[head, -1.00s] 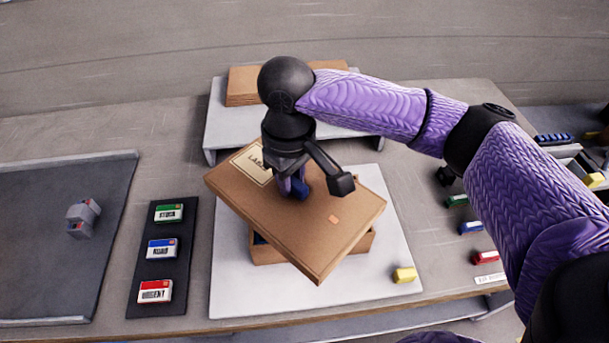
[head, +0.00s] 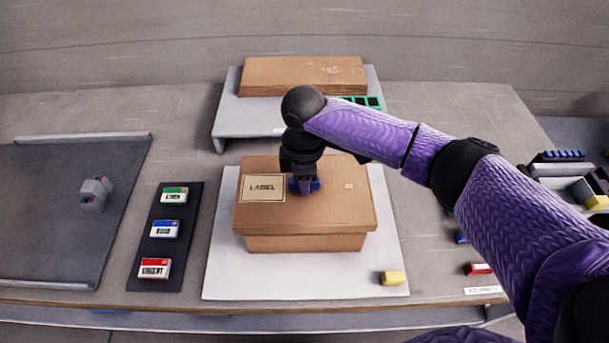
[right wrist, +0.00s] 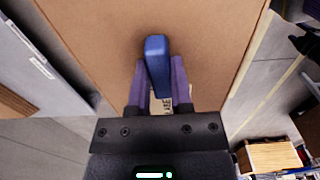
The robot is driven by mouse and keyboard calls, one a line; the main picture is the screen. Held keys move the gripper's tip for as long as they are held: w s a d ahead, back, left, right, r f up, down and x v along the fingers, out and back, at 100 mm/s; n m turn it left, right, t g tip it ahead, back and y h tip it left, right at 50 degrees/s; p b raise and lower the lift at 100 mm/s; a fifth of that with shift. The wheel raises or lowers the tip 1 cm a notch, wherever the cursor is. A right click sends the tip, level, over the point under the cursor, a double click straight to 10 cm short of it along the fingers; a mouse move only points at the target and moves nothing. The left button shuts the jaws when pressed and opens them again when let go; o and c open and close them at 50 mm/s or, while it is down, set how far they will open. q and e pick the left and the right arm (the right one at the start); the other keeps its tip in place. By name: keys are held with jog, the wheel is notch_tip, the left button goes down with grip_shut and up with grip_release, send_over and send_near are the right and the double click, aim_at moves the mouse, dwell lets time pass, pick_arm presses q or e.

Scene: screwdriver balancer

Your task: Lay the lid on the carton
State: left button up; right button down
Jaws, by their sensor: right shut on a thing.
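The brown cardboard lid (head: 330,208) has a cream LABEL patch at its left, a small orange square at its right and a blue handle (right wrist: 157,65) in its middle. It lies level over the open carton (head: 305,243), nearly square with it, and overhangs the carton's front. Whether it touches the rim all round I cannot tell. My right gripper (head: 304,186) is shut on the blue handle from above; it also shows in the right wrist view (right wrist: 157,85). The carton's inside is hidden. My left gripper is not in view.
The carton stands on a white mat (head: 225,275) with a yellow block (head: 393,278) at front right. A raised shelf (head: 225,120) behind holds brown boards (head: 300,75). A black strip (head: 165,275) with several stamps and a grey tray (head: 50,220) lie left.

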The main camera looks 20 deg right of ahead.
jog(key=shift+f+b, duration=0.3)
jog(key=shift+f, duration=0.35)
jog(key=shift+r, duration=0.15)
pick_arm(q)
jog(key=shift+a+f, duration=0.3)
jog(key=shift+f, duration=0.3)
pick_arm(e)
jog(key=shift+f+b, duration=0.5)
jog(key=shift+f, duration=0.8)
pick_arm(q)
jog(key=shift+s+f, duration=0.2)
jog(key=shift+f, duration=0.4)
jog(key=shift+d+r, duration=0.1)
pick_arm(e)
jog(key=shift+f, duration=0.35)
jog(key=shift+c, duration=2.2)
grip_release()
